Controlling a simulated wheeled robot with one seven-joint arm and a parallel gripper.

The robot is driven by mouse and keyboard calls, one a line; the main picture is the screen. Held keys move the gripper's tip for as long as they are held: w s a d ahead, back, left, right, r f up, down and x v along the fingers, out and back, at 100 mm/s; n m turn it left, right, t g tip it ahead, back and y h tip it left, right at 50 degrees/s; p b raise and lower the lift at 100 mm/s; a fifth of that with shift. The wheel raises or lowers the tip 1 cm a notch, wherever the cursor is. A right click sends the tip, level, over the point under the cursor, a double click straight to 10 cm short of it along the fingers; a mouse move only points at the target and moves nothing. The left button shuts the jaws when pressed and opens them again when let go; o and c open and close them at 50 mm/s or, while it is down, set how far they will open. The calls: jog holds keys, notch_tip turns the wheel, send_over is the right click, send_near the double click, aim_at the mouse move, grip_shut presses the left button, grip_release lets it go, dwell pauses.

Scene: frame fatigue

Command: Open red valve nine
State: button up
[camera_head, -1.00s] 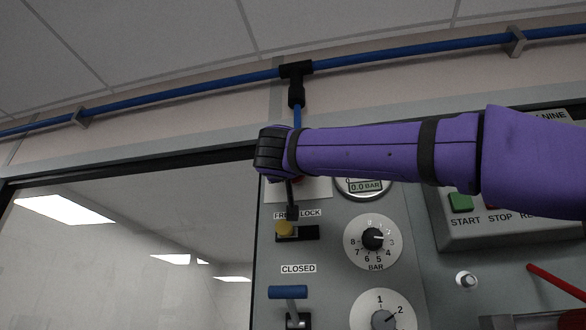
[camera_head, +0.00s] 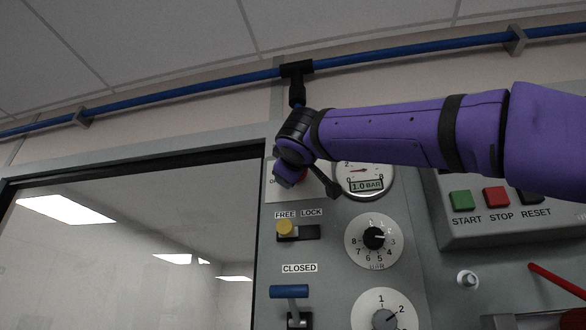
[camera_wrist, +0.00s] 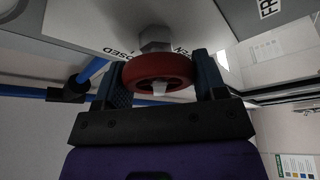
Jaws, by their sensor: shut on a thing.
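A red round valve handle (camera_wrist: 158,71) sits on a grey stem on a pale plate in the wrist view. My gripper (camera_wrist: 160,82) has one finger on each side of the handle and is shut on it. Partly covered words on the plate read "OSED" and "EN". In the head view my gripper (camera_head: 290,170) is at the panel's upper left and mostly hides the valve, with only a bit of red showing. The pressure gauge (camera_head: 363,175) to its right reads 1.0 BAR.
Below are a yellow knob (camera_head: 285,227) at FREE, a dial (camera_head: 374,238) and a blue lever (camera_head: 289,291) under CLOSED. Start, stop and reset buttons (camera_head: 496,197) are at right. A blue pipe (camera_head: 400,51) runs above.

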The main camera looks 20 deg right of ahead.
jog(key=n+g+y, duration=0.1)
jog(key=n, duration=0.4)
jog(key=shift+f, duration=0.1)
jog(key=n+g, duration=0.2)
jog(key=n, duration=0.1)
jog(key=shift+f+n+y, duration=0.1)
jog(key=shift+n+y, duration=0.3)
jog(key=o, duration=0.9)
jog(key=v, duration=1)
jog(key=shift+s+a, duration=0.15)
jog(key=shift+s, duration=0.2)
